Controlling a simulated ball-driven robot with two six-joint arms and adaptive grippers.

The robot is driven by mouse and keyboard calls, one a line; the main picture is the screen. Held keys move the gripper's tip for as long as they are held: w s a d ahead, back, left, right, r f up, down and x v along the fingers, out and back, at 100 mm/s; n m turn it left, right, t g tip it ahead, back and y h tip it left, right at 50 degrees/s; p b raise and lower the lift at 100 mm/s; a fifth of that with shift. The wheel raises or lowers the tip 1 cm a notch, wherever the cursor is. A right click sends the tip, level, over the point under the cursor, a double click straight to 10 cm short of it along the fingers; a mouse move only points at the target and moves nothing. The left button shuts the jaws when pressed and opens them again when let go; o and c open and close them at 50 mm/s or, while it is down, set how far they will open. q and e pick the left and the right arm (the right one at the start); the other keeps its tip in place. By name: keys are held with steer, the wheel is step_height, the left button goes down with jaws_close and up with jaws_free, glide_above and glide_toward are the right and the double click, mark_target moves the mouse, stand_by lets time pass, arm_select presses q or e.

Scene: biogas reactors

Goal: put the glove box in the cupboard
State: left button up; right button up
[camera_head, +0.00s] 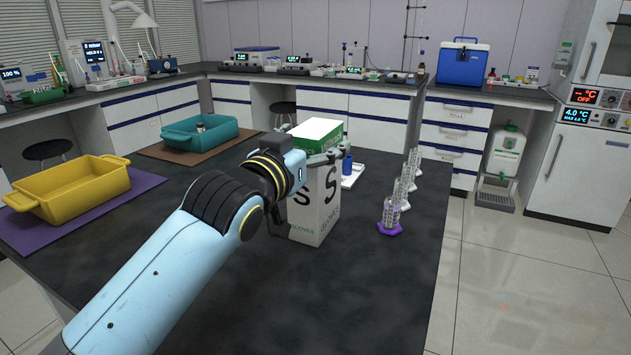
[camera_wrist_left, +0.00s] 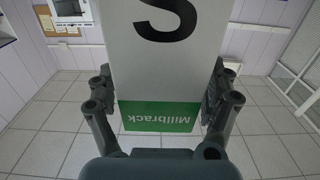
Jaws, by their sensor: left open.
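The glove box (camera_head: 318,212) is a tall pale grey carton with a large black S, the word GLOVES, a green band and a white top. It stands upright on the dark table (camera_head: 385,290). My left gripper (camera_head: 322,158) reaches it from the left near its upper part. In the left wrist view the box (camera_wrist_left: 162,65) sits between the two spread fingers of my left gripper (camera_wrist_left: 160,95), with the green Millbrack band near the palm. The gripper is open around the box. White cabinets (camera_head: 375,130) line the back; I cannot tell which is the cupboard.
A yellow tub (camera_head: 75,192) on a purple mat and a teal tub (camera_head: 200,140) on a brown mat stand at the left. Several clear cylinders, one with a purple base (camera_head: 390,228), stand right of the box. The table's front right is clear.

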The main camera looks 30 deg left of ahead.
arm_select(q)
steer(key=shift+w, duration=0.75)
steer(key=c, duration=1.5)
steer(key=shift+r, duration=0.1)
steer(key=shift+c, duration=0.9)
